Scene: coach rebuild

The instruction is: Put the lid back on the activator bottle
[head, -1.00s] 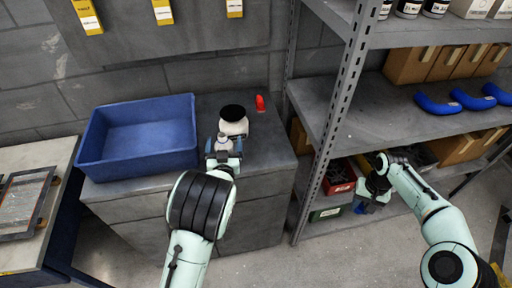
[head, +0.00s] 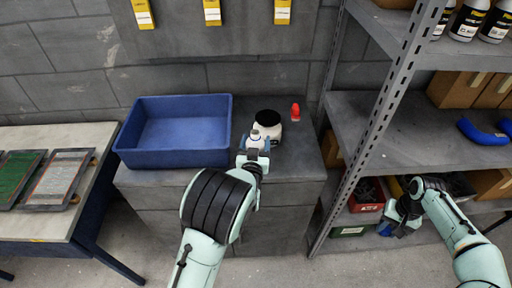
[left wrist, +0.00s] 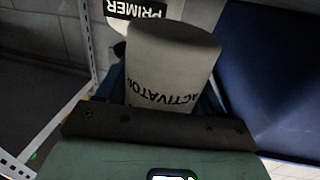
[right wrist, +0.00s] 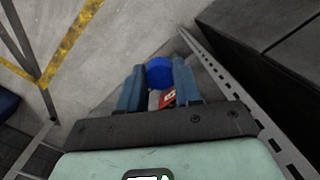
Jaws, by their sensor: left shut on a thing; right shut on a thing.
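The activator bottle (left wrist: 172,62) is pale, with ACTIVATOR printed on its side, and fills the middle of the left wrist view. My left gripper (head: 254,150) is shut on it over the grey cabinet; the bottle's narrow light top (head: 256,134) shows in the head view. My right gripper (head: 392,222) is shut on a round blue thing, probably the lid (right wrist: 159,71), held low in front of the shelf, far right of the bottle. It also shows small and blue in the head view (head: 385,229). The fingers hide its sides.
A pale bottle with a black top (head: 268,117) stands close behind the activator bottle. A red cone-shaped piece (head: 295,112) is on the cabinet top. A blue bin (head: 178,160) stands to the left. The shelf's grey post (head: 385,110) rises between my grippers.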

